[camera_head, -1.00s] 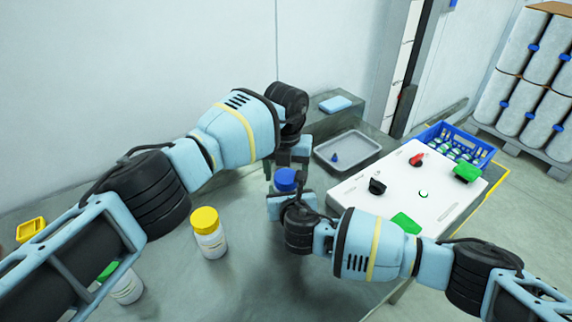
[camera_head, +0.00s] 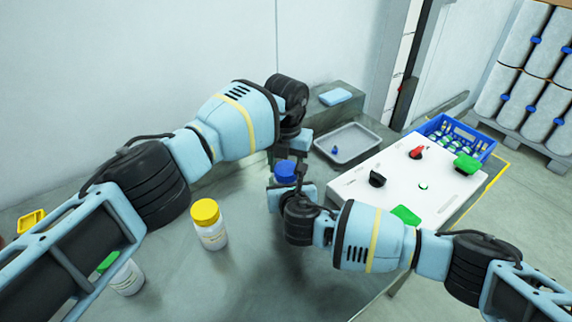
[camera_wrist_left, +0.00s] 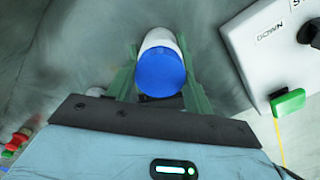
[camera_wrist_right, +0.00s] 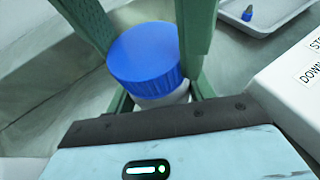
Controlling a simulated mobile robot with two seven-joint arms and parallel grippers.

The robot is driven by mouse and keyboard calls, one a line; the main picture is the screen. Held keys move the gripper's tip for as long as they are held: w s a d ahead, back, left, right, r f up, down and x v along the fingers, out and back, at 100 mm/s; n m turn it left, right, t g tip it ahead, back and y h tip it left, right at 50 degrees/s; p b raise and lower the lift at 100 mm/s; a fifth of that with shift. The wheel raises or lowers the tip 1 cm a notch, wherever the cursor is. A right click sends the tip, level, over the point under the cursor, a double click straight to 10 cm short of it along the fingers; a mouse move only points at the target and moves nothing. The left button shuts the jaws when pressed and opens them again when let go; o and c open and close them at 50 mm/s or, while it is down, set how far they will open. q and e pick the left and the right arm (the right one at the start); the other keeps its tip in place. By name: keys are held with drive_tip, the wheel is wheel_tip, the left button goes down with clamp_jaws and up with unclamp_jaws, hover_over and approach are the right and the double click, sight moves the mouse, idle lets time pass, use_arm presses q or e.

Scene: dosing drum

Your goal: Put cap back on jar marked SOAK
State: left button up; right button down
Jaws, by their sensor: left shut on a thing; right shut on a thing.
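A white jar (camera_wrist_left: 157,40) with a blue cap (camera_head: 286,171) is held between my two grippers above the grey table. The cap sits at the jar's mouth; I cannot tell whether it is seated fully. My left gripper (camera_wrist_left: 158,78) comes from above, its green fingers on either side of the cap, shut on it. The cap is also large in the right wrist view (camera_wrist_right: 146,55). My right gripper (camera_wrist_right: 160,98) is shut on the jar's body below the cap. The jar's label is hidden, so I cannot read SOAK.
A yellow-capped jar (camera_head: 210,226) and a green-capped jar (camera_head: 126,278) stand to the left. A grey tray (camera_head: 348,158) with a small blue item lies behind. A white control panel (camera_head: 400,185) with knobs is close on the right, before a blue crate (camera_head: 478,142).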

use_arm(q)
drive_tip(key=o, duration=1.2)
wheel_tip(320, 180, up, 12)
drive_tip(key=shift+r, duration=0.1)
use_arm(e)
drive_tip(key=shift+c, duration=2.4)
unclamp_jaws()
drive_tip(key=shift+s+d+r, duration=0.1)
drive_tip(key=shift+s+r, duration=0.1)
drive_tip(key=shift+s, duration=0.4)
use_arm(q)
drive_tip(key=shift+f, duration=0.25)
use_arm(e)
drive_tip(key=v, duration=0.6)
drive_tip(key=shift+s+r, duration=0.2)
